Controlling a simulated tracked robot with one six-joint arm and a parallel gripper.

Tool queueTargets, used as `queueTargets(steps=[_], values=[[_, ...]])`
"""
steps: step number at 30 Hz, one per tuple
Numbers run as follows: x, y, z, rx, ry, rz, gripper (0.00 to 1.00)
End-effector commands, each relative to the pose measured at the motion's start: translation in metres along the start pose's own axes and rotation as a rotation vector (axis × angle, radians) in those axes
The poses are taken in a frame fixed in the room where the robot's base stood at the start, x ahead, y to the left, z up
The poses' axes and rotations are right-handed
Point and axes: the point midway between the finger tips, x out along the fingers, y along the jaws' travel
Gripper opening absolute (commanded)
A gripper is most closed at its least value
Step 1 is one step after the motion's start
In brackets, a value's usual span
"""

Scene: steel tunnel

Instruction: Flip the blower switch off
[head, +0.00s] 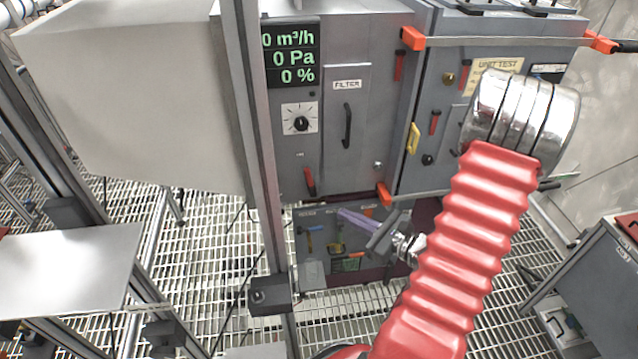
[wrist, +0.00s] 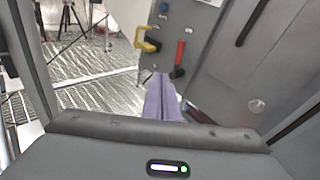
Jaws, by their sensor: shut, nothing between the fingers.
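A red-handled lever switch (head: 309,181) sits low on the grey filter cabinet, below a dial. I cannot read a blower label beside it. In the wrist view the lever (wrist: 180,55) has its red grip above a dark base, tilted slightly. My gripper (head: 345,215) has purple fingers and is shut and empty, low in front of the cabinet, below and right of the lever. In the wrist view the fingertips (wrist: 160,80) show just below and left of the lever, with a gap visible in the picture; the depth between them is unclear.
The cabinet display (head: 290,58) reads 0 m³/h, 0 Pa and 0 %. The dial (head: 300,121), filter door handle (head: 347,125) and a yellow handle (wrist: 148,40) are nearby. A vertical metal post (head: 255,150) stands before the cabinet's left side. Grating floor lies below.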

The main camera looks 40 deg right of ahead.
Motion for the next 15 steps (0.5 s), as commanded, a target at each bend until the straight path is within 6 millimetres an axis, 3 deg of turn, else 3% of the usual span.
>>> queueTargets(steps=[3, 6, 15], values=[[-0.001, -0.021, 0.008, 0.012, -0.034, -0.082, 0.0], [-0.001, -0.029, 0.013, 0.013, -0.052, -0.112, 0.0], [-0.001, -0.029, 0.014, 0.011, -0.057, -0.114, 0.0]])
